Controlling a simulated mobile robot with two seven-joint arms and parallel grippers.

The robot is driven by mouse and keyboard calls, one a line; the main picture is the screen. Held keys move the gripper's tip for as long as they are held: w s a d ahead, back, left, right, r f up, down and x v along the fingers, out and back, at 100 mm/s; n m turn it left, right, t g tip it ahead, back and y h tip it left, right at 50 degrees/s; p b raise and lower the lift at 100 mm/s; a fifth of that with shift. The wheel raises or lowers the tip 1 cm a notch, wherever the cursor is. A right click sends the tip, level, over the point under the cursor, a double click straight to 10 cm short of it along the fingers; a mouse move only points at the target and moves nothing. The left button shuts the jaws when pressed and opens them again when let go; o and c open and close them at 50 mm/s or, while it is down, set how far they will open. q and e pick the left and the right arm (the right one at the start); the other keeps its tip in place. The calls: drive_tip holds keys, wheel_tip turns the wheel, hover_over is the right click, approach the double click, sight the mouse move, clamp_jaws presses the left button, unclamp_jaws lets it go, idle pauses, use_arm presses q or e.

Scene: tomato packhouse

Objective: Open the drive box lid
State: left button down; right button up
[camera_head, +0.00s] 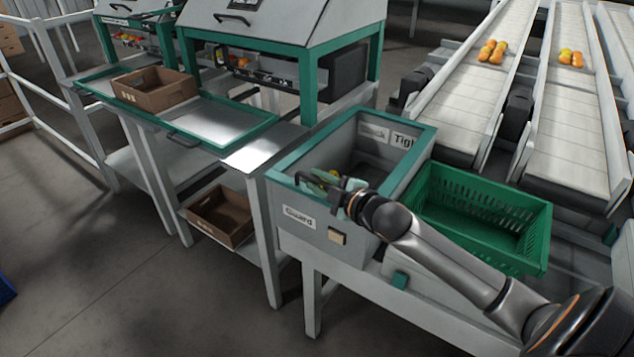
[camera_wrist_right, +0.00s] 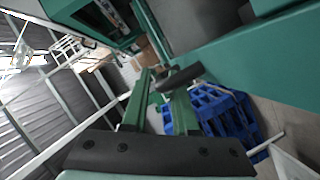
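The drive box (camera_head: 312,243) is a grey box with a teal top rim and a "Guard" label on its front. Its inside shows through the top, with "Slack" and "Tight" labels at the back; I cannot tell whether a clear lid panel covers it. A dark bar handle (camera_head: 313,183) is at the front left of the rim. My right gripper (camera_head: 330,182) is at this handle, over the front of the box. In the right wrist view, its green fingers (camera_wrist_right: 160,100) stand apart, with the dark handle (camera_wrist_right: 180,77) across their tips. A firm hold is not visible. My left gripper is out of view.
A green crate (camera_head: 480,217) stands directly right of the box, close under my right arm. Conveyors (camera_head: 465,100) with tomatoes lie behind. A table with a teal-edged tray (camera_head: 225,115) and a cardboard box (camera_head: 155,90) is at left. Floor is clear at front left.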

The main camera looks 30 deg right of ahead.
drive_tip(key=shift+w, duration=0.25)
drive_tip(key=shift+c, duration=0.2)
clamp_jaws()
drive_tip(key=shift+f, duration=0.1)
idle(1.0)
